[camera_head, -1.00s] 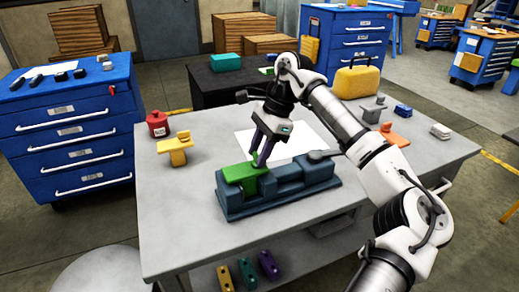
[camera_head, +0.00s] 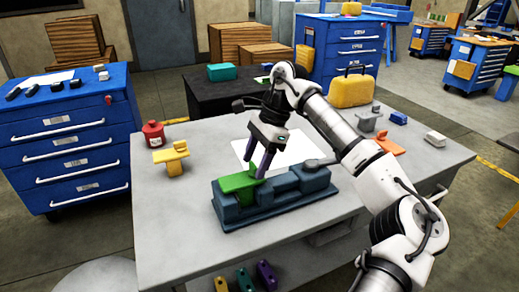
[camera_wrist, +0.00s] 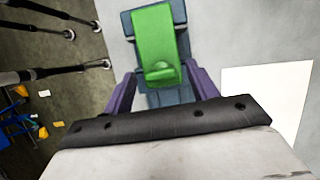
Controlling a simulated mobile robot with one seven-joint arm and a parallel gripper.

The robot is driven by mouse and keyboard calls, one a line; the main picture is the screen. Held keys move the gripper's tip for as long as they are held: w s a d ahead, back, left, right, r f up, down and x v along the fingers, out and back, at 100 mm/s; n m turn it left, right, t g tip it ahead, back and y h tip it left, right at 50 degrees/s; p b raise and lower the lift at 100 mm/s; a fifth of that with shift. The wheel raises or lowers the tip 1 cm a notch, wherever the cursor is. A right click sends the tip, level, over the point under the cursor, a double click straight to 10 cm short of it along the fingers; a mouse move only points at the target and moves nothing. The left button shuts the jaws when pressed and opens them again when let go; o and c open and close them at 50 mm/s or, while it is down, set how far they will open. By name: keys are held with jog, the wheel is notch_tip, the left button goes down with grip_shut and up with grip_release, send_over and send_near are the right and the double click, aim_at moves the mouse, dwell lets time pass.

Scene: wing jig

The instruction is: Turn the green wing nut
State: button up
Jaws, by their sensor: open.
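The green wing nut (camera_head: 239,182) sits at the left end of a dark blue jig block (camera_head: 285,197) on the grey table. In the wrist view the green wing nut (camera_wrist: 154,32) shows as a long flat bar with a rounded lump at its near end. My gripper (camera_head: 255,174) is over the right part of the green piece, pointing down. In the wrist view its purple fingers (camera_wrist: 162,84) are apart, one on each side of the lump, with gaps visible. Contact cannot be told.
A grey lever or knob (camera_head: 316,164) is on the jig's right end. Orange (camera_head: 388,142) and grey (camera_head: 370,119) parts stand at right. White paper (camera_head: 290,146) lies behind the jig.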

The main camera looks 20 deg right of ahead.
jog(key=v, duration=1.3)
jog(key=shift+r+p, duration=0.35)
jog(key=shift+p, duration=0.1)
